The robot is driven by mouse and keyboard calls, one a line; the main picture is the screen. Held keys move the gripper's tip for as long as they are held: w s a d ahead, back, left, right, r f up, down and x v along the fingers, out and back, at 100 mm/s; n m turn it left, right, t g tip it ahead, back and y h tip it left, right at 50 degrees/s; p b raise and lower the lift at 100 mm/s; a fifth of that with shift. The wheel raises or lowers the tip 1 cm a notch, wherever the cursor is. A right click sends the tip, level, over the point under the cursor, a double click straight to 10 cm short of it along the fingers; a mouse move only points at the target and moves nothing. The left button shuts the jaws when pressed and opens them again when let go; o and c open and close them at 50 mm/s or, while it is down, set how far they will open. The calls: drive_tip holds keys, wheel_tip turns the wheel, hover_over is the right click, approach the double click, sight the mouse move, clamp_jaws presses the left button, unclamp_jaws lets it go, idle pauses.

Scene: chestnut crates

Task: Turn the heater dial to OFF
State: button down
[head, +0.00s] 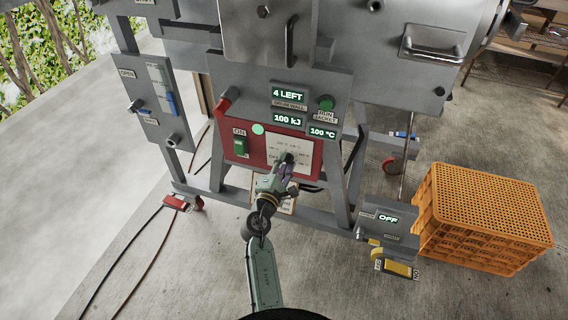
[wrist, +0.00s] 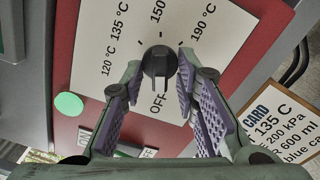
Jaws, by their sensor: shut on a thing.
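The heater dial (wrist: 158,62) is a black round knob with a raised bar, on a white plate (wrist: 105,35) marked 120, 135, 150, 190 °C and OFF. In the wrist view its bar runs up and down, between the 150 side and the OFF label below; I cannot tell which end is the pointer. My gripper (wrist: 160,70) has its two purple-padded fingers on either side of the knob, shut on it. In the head view my gripper (head: 286,168) hides most of the dial.
The plate sits on a red panel (head: 255,156) with a green ON switch (head: 240,145) and a round green light (head: 258,129). Displays above read 4 LEFT, 100 kJ and 100 °C. A card (wrist: 275,125) reads 135 °C. An orange crate (head: 485,205) stands at the right.

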drive_tip(key=c, duration=1.6)
unclamp_jaws()
drive_tip(key=shift+c, duration=0.2)
drive_tip(key=v, duration=0.7)
drive_tip(key=shift+s, duration=0.25)
